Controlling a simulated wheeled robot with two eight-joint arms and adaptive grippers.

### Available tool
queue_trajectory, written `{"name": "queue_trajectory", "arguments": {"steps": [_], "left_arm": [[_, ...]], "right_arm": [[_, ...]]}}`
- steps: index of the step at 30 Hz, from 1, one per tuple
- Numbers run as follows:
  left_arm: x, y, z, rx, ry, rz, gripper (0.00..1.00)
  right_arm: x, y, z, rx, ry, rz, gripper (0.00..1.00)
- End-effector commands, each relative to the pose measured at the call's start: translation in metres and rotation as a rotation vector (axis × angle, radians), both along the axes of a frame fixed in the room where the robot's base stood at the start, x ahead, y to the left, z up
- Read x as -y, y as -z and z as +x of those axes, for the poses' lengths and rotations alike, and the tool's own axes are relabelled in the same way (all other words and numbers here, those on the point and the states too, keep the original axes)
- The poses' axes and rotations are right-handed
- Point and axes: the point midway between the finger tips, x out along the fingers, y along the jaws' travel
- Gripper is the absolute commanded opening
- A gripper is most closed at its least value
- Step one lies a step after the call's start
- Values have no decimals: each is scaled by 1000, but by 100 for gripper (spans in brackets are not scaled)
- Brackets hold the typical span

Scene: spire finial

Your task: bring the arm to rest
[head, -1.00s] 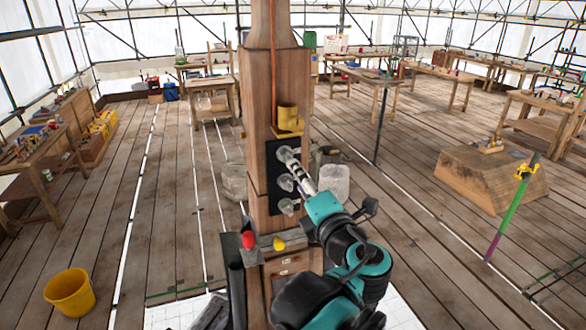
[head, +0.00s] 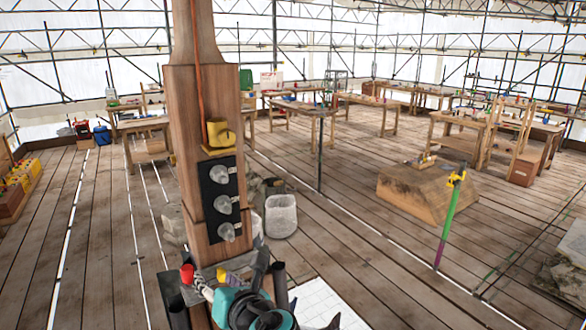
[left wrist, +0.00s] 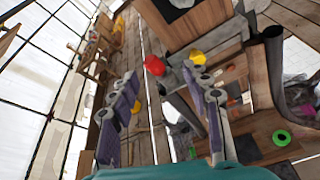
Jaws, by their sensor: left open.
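My left gripper (head: 200,288) is low at the foot of the wooden post (head: 196,110), below the black panel (head: 221,200) and apart from it. In the left wrist view its two fingers (left wrist: 162,74) stand wide apart with nothing held between them. A red knob-like piece (head: 187,273) is close by the fingertips in the head view; it also shows between and beyond them in the left wrist view (left wrist: 155,66). My teal and black arm runs along the bottom of the head view. My right gripper is not seen.
A yellow piece (left wrist: 196,57) is right of the red one.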

Motion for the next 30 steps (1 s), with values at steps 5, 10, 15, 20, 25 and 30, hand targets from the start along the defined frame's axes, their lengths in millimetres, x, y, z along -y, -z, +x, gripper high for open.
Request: {"name": "queue_trajectory", "arguments": {"steps": [5,10,15,20,25,30], "left_arm": [[-34,151,-38,201,-339,-681,48],[-38,264,-75,438,-783,-1301,48],[-28,354,-103,696,-1304,-1825,48],[-15,400,-116,879,-1714,-2129,48],[-8,414,-120,965,-1927,-2250,48],[-8,415,-121,968,-1936,-2254,48]], "right_arm": [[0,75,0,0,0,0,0],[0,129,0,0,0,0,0],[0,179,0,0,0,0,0],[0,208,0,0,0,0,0],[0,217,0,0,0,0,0],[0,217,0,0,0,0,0]]}}
